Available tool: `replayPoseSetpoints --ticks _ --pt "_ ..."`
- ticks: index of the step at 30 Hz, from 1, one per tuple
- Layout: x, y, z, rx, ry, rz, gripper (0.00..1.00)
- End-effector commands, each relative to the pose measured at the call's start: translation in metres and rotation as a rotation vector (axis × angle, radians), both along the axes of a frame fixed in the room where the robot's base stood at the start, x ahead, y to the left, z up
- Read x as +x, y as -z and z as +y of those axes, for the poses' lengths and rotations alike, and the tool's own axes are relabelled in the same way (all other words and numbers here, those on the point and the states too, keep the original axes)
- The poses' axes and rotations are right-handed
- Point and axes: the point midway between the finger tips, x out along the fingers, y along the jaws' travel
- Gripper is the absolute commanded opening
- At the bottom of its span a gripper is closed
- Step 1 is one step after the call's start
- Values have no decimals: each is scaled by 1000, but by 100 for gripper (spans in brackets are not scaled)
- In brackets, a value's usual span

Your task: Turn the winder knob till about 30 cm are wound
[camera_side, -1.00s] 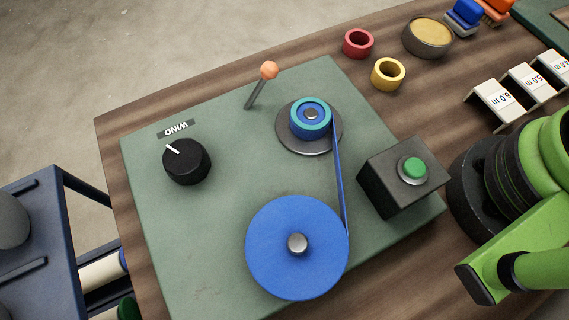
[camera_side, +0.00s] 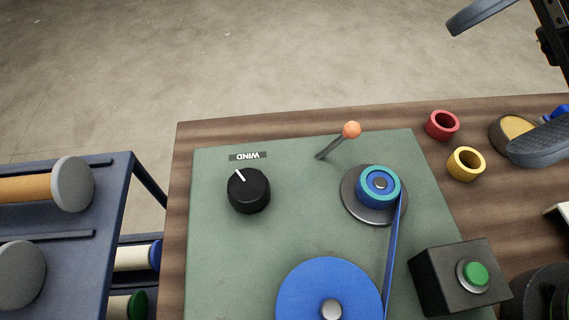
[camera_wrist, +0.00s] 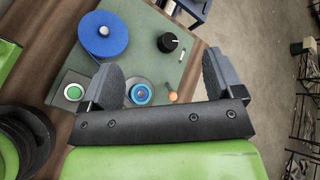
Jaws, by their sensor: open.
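The black winder knob (camera_side: 249,190) with a white pointer line sits on the green board (camera_side: 225,255), below an upside-down WIND label (camera_side: 248,156). Its pointer aims up and slightly left. Blue ribbon (camera_side: 391,255) runs from the large blue spool (camera_side: 320,290) to the small take-up reel (camera_side: 379,185), which shows blue inside a teal rim. My gripper (camera_side: 486,88) is open and empty at the upper right, apart from the knob. In the wrist view my open fingers (camera_wrist: 160,68) frame the board, and the knob (camera_wrist: 167,43) shows beyond them.
An orange-tipped lever (camera_side: 351,130) stands near the reel. A black box with a green button (camera_side: 475,273) is at the right. Red (camera_side: 442,125) and yellow (camera_side: 466,163) rings lie on the wooden table. A blue rack (camera_side: 130,190) with spools stands left.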

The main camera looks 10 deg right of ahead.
Motion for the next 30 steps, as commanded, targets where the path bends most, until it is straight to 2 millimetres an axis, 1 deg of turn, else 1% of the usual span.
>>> replayPoseSetpoints --ticks 1,3,5,6,8,9,11,12,15,16,19,23,26,30 --pt "4 11 16 43 27 97 87" --pt "13 24 38 106 88 214 87" --pt "20 39 54 148 151 307 87" --pt "25 51 64 170 198 365 87" --pt "32 72 77 195 276 442 87" --pt "35 87 84 204 330 486 87" --pt "40 110 92 212 411 538 87" --pt "42 125 96 214 462 567 87" --pt "45 157 100 208 570 607 87" --pt "46 165 100 205 596 613 87" --pt "47 182 99 200 656 624 87" --pt "49 190 102 198 683 625 87" --pt "51 194 110 198 680 624 87" --pt "56 202 130 199 679 623 87"
